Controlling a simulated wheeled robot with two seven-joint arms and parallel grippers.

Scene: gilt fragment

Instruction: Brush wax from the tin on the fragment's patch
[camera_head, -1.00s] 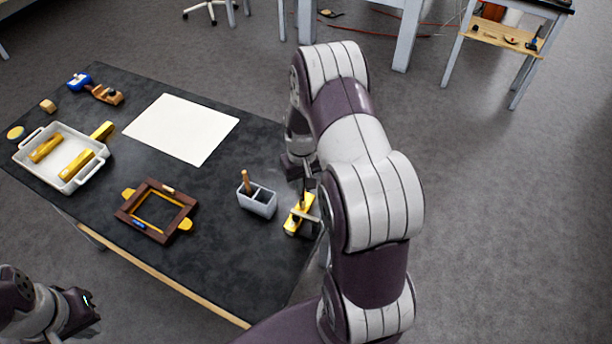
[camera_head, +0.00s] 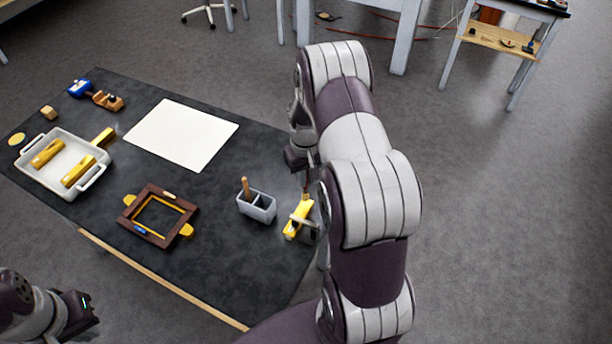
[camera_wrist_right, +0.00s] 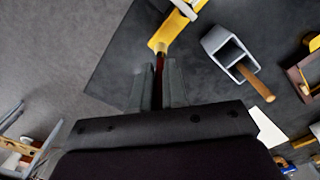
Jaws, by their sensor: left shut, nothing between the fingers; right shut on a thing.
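A yellow gilt piece (camera_head: 298,217) with a pale bar across it lies near the table's right edge; it also shows at the top of the right wrist view (camera_wrist_right: 164,34). My right gripper (camera_wrist_right: 158,92) is shut on a thin dark-red handle (camera_wrist_right: 159,66), seemingly a brush, whose far end reaches towards the yellow piece. I cannot tell whether it touches. In the head view my right arm partly hides this gripper (camera_head: 305,178). A flat round yellow thing (camera_head: 16,138) lies at the far left; I cannot tell whether it is the wax tin. My left gripper (camera_head: 86,310) is shut and empty, off the table's front.
A grey two-part holder (camera_head: 262,212) with a wooden handle in it stands just left of the yellow piece. A brown frame (camera_head: 150,234), a white tray (camera_head: 88,182) with yellow bars, a white sheet (camera_head: 182,134) and a blue-and-wood tool (camera_head: 107,100) lie further left.

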